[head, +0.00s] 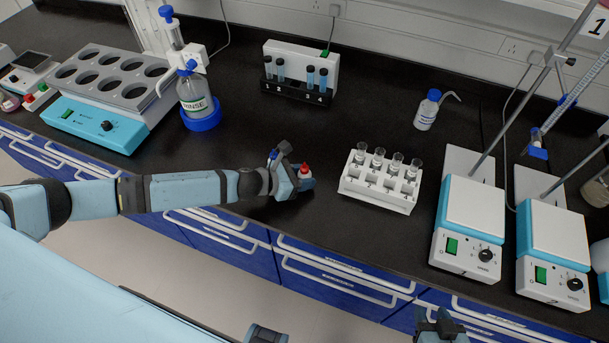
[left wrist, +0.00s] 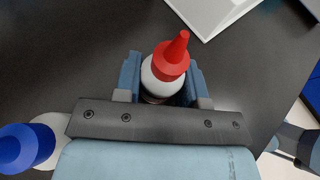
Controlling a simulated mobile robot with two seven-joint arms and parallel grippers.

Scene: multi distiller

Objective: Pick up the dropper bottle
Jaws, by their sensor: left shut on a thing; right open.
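The dropper bottle (head: 305,170) is small and white with a red pointed cap. In the head view it is near the front of the black bench. My left gripper (head: 303,178) is shut around it. In the left wrist view the dropper bottle (left wrist: 168,68) stands between the two fingers of the left gripper (left wrist: 160,80), with its red tip pointing up. Its lower part is hidden by the fingers. I cannot tell whether its base touches the bench. My right gripper (head: 440,325) is open at the bottom edge of the head view, in front of the bench and far from the bottle.
Two hotplate stirrers (head: 470,215) are further right. A wash bottle (head: 427,112) stands behind. Bench around the bottle is clear.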

